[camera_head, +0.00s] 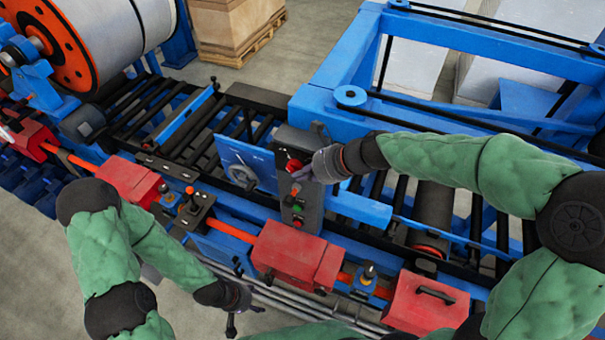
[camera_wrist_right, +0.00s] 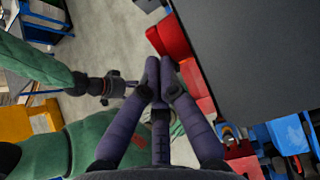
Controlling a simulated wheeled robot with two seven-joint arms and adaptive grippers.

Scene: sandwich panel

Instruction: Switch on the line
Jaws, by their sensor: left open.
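The dark control box (camera_head: 310,209) stands upright beside the roller line in the head view. It carries a red knob (camera_head: 293,166) near its top, with a green button (camera_head: 298,209) and a small red one (camera_head: 297,223) lower down. My right gripper (camera_head: 298,174) is at the box's upper face, close to the red knob; whether it touches is unclear. In the right wrist view its fingers (camera_wrist_right: 153,75) are drawn together with nothing visible between them. My left gripper (camera_head: 232,315) is open and empty, low in front of the line; it also shows in the right wrist view (camera_wrist_right: 128,88).
A blue plate with a round dial (camera_head: 240,169) stands left of the control box. Red housings (camera_head: 297,255) run along the line's front edge. A blue frame (camera_head: 440,55) stands behind right. A large coil (camera_head: 105,40) is at the back left, with cardboard boxes (camera_head: 228,25) behind.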

